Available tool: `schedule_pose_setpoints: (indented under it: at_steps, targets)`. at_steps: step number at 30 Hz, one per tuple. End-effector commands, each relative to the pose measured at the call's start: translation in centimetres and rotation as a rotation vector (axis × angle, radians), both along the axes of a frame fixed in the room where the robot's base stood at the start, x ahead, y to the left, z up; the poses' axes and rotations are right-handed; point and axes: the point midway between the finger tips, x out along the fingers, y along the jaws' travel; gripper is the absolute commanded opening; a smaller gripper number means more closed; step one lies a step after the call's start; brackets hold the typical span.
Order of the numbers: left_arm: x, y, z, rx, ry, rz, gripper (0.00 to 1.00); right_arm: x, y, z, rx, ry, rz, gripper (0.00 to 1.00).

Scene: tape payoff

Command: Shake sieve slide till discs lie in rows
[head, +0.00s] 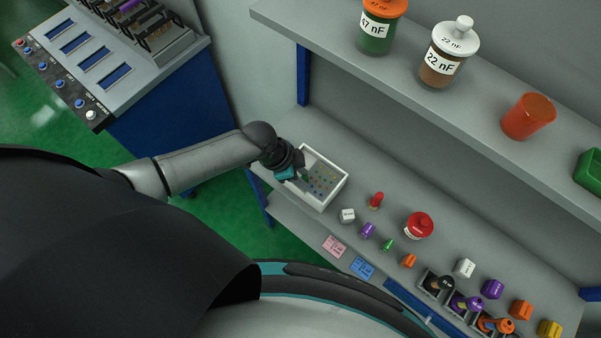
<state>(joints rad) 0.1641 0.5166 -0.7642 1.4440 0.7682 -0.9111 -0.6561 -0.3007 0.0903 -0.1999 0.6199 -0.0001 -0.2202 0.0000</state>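A white open box (341,190), which looks like the sieve slide, lies on the lower shelf. Small coloured discs (323,180) show on its grey floor, several of them in what look like lines; they are too small to tell whether every one sits in a row. My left gripper (297,174) reaches in from the left and is at the box's left wall, its tip over or against that edge. The fingers are small and partly hidden, so I cannot tell whether they grip the wall. My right gripper is not in view.
Right of the box stand a white block (347,215), a red bottle (376,200) and a red-lidded jar (418,226). Pink (334,246) and blue (362,267) cards lie near the front edge. The upper shelf (420,110) overhangs behind, with jars and an orange cup (527,117).

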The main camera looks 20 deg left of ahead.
Motion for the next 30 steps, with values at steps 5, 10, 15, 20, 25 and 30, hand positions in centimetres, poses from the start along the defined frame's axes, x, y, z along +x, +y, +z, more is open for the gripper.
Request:
schedule_pose_setpoints:
  at_steps: [5,10,15,20,25,30]
  targets:
    - [-0.1,-0.1,0.0,-0.002,0.001,-0.001,0.54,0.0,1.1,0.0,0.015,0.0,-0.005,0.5]
    - [-0.1,0.0,0.0,0.001,0.001,0.0,0.57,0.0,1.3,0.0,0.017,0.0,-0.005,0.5]
    - [-0.1,0.1,0.0,0.003,0.001,-0.001,0.57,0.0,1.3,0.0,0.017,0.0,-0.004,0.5]
    - [-0.1,0.5,0.8,0.004,-0.002,0.0,0.57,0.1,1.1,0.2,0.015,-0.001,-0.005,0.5]
    - [-0.5,1.3,3.1,0.004,-0.003,0.0,0.57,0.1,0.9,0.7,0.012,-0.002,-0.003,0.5]
    - [-0.9,2.4,5.9,0.005,-0.003,-0.001,0.57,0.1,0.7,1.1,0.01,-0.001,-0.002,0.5]
